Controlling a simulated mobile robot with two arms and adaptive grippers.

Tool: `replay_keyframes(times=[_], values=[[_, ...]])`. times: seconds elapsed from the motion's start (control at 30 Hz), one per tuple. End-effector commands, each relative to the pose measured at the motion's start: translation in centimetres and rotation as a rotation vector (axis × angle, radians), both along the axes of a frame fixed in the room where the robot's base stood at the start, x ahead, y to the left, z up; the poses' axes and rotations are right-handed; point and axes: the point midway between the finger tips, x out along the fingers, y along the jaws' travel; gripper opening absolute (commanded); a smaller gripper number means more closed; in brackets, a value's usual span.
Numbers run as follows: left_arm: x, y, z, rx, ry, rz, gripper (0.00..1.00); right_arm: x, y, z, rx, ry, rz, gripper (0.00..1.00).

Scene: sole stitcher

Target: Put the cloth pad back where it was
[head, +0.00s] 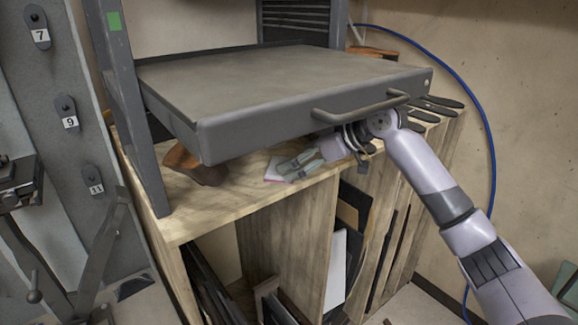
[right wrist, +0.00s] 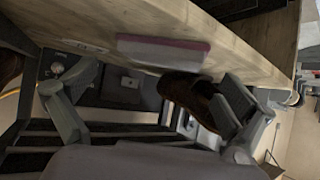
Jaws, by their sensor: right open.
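The cloth pad (head: 273,171) is a small flat piece, pale with a pink edge. It lies on the wooden bench top (head: 215,212), under the grey drawer. My right gripper (head: 300,162) reaches in below the drawer handle and partly covers the pad. In the right wrist view the pad (right wrist: 163,50) shows as a white and pink strip on the wood, between and beyond the spread fingers of the right gripper (right wrist: 150,105). Nothing is held between them. My left gripper is not in view.
The grey drawer (head: 260,115) with its handle (head: 360,107) overhangs the bench closely above my right gripper. A brown shoe-like object (head: 195,166) stands left of the pad, also in the right wrist view (right wrist: 190,97). Dark flat tools (head: 440,102) lie at the right.

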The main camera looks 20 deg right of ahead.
Motion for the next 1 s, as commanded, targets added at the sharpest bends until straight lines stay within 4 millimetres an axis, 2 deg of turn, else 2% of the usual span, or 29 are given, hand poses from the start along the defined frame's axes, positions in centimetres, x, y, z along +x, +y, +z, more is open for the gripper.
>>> replay_keyframes(times=[0.1, 0.3, 0.5, 0.7, 1.0], values=[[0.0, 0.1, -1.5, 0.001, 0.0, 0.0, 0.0, -1.7, -2.1, 0.9, -0.003, -0.003, -0.004, 1.0], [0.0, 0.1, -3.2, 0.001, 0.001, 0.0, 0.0, -5.2, -5.7, 0.7, -0.003, -0.002, -0.005, 1.0], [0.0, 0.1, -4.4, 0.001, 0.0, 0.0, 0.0, -7.9, -8.5, 0.8, -0.002, -0.001, -0.002, 1.0], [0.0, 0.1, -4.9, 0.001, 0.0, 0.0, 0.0, -9.2, -9.9, 1.1, -0.001, -0.001, -0.002, 1.0], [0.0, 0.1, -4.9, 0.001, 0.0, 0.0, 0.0, -9.4, -10.1, 1.1, 0.002, 0.001, -0.003, 1.0]])
